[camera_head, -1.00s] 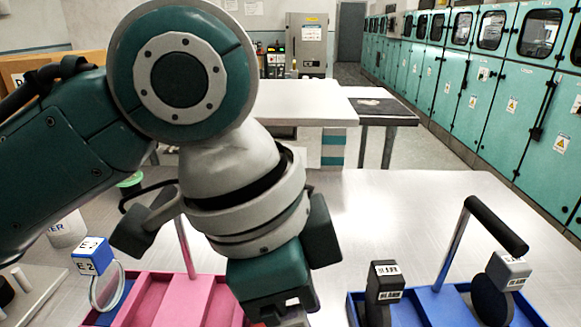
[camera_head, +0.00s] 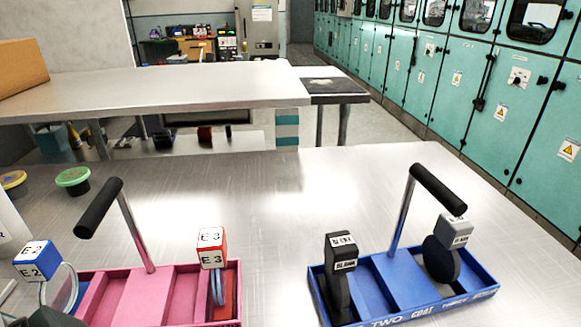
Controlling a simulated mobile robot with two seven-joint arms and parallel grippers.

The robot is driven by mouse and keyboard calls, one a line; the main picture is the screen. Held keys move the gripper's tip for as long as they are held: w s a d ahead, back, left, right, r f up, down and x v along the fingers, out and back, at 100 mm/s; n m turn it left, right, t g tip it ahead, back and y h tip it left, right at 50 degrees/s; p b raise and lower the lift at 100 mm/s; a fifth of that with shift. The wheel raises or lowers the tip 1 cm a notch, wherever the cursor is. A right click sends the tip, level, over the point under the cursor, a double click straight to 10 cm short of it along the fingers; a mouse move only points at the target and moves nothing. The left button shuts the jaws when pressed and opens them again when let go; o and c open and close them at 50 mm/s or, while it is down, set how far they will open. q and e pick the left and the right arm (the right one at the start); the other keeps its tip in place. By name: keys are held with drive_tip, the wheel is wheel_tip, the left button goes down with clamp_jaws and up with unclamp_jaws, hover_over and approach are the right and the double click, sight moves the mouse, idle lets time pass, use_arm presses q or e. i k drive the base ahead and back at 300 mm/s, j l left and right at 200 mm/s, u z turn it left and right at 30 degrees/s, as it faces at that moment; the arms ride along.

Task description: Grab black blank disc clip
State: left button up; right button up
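A black clip (camera_head: 339,280) with white labels that seem to read BLANK stands upright in the left compartment of the blue carrier (camera_head: 391,283). A second clip (camera_head: 454,233) has a grey labelled head and a round black disc, and stands at the right end of the same carrier. The carrier has a tilted metal post with a black handle (camera_head: 438,189). Neither of my grippers can be made out. A dark piece shows at the bottom left edge, and I cannot tell what it is.
A pink carrier (camera_head: 137,299) with a black handle (camera_head: 99,208) stands at the left. It has a red-and-white E3 clip (camera_head: 212,249) at its right end and a blue-and-white E2 clip (camera_head: 37,261) at its left. The steel table (camera_head: 275,230) is clear between and behind the carriers.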

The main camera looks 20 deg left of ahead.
sight(341, 252)
drive_tip(key=i+l+u, duration=0.1)
drive_tip(key=u, duration=0.3)
drive_tip(key=i+l+u, duration=0.1)
drive_tip(key=u, duration=0.3)
drive_tip(key=l+u, duration=0.25)
drive_tip(key=u, duration=0.15)
drive_tip(key=i+l+u, duration=0.1)
drive_tip(key=u, duration=0.3)
drive_tip(key=k+l, duration=0.05)
drive_tip(key=l, duration=0.05)
